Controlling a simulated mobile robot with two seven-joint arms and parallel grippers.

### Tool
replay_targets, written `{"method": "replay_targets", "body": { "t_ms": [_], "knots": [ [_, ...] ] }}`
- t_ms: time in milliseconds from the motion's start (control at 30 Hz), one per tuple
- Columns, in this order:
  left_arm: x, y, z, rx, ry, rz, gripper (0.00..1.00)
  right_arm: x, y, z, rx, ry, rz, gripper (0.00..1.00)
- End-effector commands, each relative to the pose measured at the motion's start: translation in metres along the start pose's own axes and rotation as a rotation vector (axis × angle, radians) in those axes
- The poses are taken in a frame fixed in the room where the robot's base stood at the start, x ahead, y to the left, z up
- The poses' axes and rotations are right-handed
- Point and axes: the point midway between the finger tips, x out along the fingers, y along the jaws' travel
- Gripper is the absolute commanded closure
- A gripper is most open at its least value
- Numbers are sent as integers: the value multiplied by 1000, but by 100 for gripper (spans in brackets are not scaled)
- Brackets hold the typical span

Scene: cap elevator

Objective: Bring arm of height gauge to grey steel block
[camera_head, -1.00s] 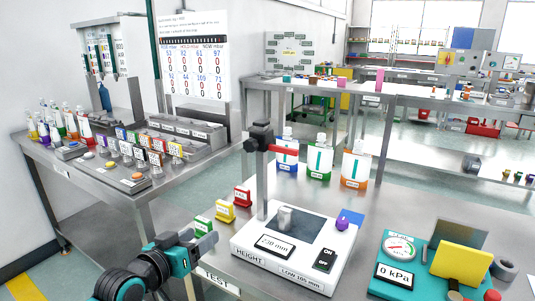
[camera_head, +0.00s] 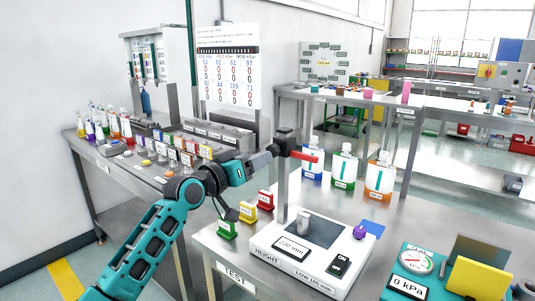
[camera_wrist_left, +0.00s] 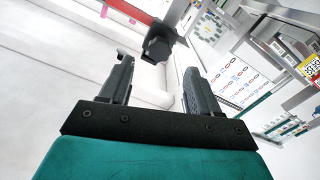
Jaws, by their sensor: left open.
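The height gauge (camera_head: 283,190) has a white base, a grey upright column, a black slider and a red arm (camera_head: 305,156) near the top. The grey steel block (camera_head: 303,222) stands on the dark plate of its base, well below the red arm. In the left wrist view, my gripper (camera_wrist_left: 160,75) is open, and the black slider (camera_wrist_left: 160,45) shows beyond and between the fingertips, with the red arm (camera_wrist_left: 130,10) above. Nothing is between the fingers. My right gripper is out of view.
Bottles with coloured liquid (camera_head: 344,166) stand behind the gauge. A yellow block (camera_head: 247,211) and other small coloured blocks are left of its base, under my arm. A purple knob (camera_head: 361,232) and a teal pressure device (camera_head: 410,262) are on the right.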

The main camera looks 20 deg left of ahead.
Motion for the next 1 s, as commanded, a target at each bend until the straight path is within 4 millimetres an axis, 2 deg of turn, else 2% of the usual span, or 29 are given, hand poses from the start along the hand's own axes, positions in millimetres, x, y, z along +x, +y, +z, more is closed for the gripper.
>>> {"method": "replay_targets", "body": {
  "t_ms": [33, 200, 400, 833, 1000],
  "knots": [
    [10, 1, -1, -2, 0, 1, 38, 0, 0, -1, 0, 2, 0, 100],
    [35, 1, -1, 0, 1, 1, 38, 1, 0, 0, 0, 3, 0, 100],
    [53, 1, 0, 0, 0, 1, 38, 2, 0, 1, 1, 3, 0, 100],
    [59, 0, 0, 1, -1, 0, 38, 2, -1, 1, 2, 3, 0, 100],
    [59, 0, 0, 1, -1, 0, 54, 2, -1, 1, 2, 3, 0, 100]
  ]
}}
